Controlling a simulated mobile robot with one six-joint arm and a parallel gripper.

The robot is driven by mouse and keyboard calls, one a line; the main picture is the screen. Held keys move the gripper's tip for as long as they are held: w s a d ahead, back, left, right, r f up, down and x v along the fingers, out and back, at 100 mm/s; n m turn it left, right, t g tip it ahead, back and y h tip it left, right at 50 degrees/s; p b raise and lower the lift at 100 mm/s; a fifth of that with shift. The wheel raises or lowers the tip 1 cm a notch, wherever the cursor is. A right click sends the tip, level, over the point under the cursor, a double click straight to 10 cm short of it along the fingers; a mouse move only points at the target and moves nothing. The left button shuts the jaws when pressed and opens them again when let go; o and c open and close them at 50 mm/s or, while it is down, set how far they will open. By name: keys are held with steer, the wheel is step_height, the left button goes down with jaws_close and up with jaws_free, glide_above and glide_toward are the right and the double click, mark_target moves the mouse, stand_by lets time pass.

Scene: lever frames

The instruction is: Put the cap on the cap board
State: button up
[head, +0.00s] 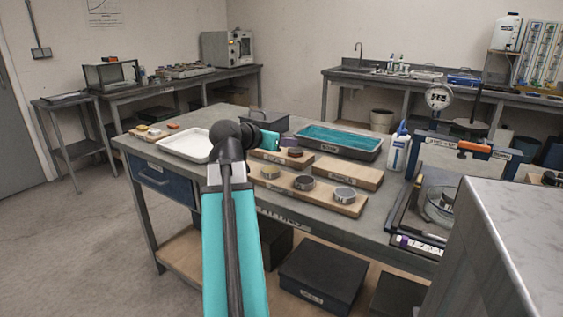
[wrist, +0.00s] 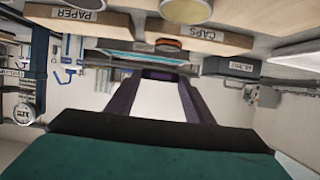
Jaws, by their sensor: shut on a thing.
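My gripper (wrist: 158,73) is shut on a small dark purple piece that shows between its fingertips in the wrist view. It looks like the cap, but most of it is hidden. In the head view my gripper (head: 270,141) is over the table, with its fingertips hard to make out. The wooden board labelled CAPS (head: 263,158) lies just below and beyond it; it also shows upside down in the wrist view (wrist: 230,40). A dark, reddish round disc (head: 295,152) sits toward that board's right end and shows apart from my fingers in the wrist view (wrist: 168,44).
A board labelled PAPER (head: 350,170) lies right of the cap board. In front, a long board (head: 325,201) carries three round metal pieces. A teal-lined tray (head: 340,140) is behind, a white tray (head: 188,143) left, and a white bottle (head: 398,152) right.

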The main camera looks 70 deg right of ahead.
steer(key=shift+a+f+b, duration=0.1)
steer(key=shift+f+b, duration=0.95)
steer(key=shift+b, duration=0.35)
steer(key=shift+w+d+r+p, duration=0.15)
steer(key=shift+d+r+p, duration=0.1)
steer(key=shift+p, duration=1)
steer(key=p, duration=0.4)
steer(key=d+p, duration=0.1)
steer(key=p, duration=0.3)
steer(key=shift+w+d, duration=0.25)
steer(key=shift+w, duration=0.15)
steer(key=p, duration=0.6)
steer(key=shift+w+d, duration=0.15)
steer(key=shift+w, duration=0.05)
steer(key=p, duration=0.7)
steer(key=shift+w+f, duration=0.15)
steer(key=shift+w, duration=0.1)
steer(key=shift+w+d+f+p, duration=0.25)
steer(key=shift+w+d+p, duration=0.75)
steer(key=shift+w+d, duration=0.45)
steer(key=shift+w+d+f+p, duration=0.3)
steer(key=shift+w+d+p, duration=0.8)
steer(key=shift+d, duration=0.5)
steer(key=shift+w+d+f+p, duration=0.25)
steer(key=shift+w+d+p, duration=0.6)
steer(key=shift+w+d, duration=0.65)
steer(key=shift+d, duration=0.1)
